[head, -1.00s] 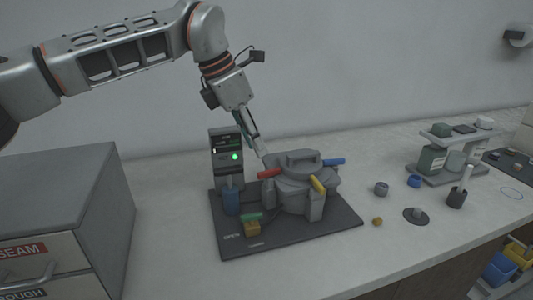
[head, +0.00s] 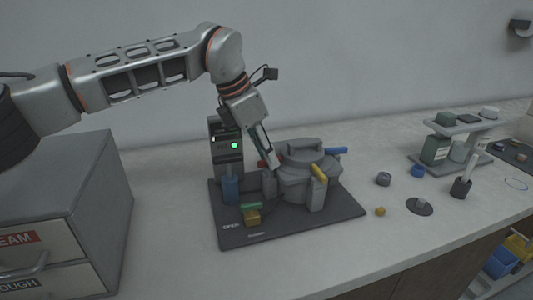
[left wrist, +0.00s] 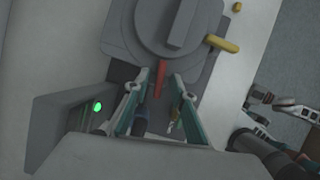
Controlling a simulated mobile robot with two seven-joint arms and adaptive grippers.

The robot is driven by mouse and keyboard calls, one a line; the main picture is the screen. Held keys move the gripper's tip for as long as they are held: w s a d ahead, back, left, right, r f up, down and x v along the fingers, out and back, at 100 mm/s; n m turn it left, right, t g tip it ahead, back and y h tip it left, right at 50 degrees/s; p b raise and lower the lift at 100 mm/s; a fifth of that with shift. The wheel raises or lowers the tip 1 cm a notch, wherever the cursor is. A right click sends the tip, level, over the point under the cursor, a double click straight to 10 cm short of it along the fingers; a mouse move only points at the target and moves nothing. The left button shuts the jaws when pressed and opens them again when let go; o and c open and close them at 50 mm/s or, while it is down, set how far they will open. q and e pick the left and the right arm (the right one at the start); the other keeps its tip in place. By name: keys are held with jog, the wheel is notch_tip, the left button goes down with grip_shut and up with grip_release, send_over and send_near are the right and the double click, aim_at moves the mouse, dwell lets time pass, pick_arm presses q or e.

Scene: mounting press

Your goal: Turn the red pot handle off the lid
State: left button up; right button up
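The grey pot (head: 308,188) stands on a dark base plate (head: 290,229), its lid (head: 306,158) on top. The red handle (head: 262,163) sticks out on the lid's left side, partly hidden by my left gripper (head: 272,166). In the left wrist view the red handle (left wrist: 160,78) lies between the two fingers of my left gripper (left wrist: 157,84), with gaps showing on both sides. That gripper is open around the handle. A yellow handle (head: 319,172) and a blue handle (head: 336,150) are at the pot's other sides. My right gripper is not in the head view.
A control box (head: 226,150) with a green light stands close behind my left gripper. A blue cylinder (head: 230,189) and a green-topped yellow block (head: 251,215) sit on the plate. Grey drawers (head: 75,200) stand left. Small parts and a rack (head: 455,140) are at right.

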pick_arm(q)
grip_shut()
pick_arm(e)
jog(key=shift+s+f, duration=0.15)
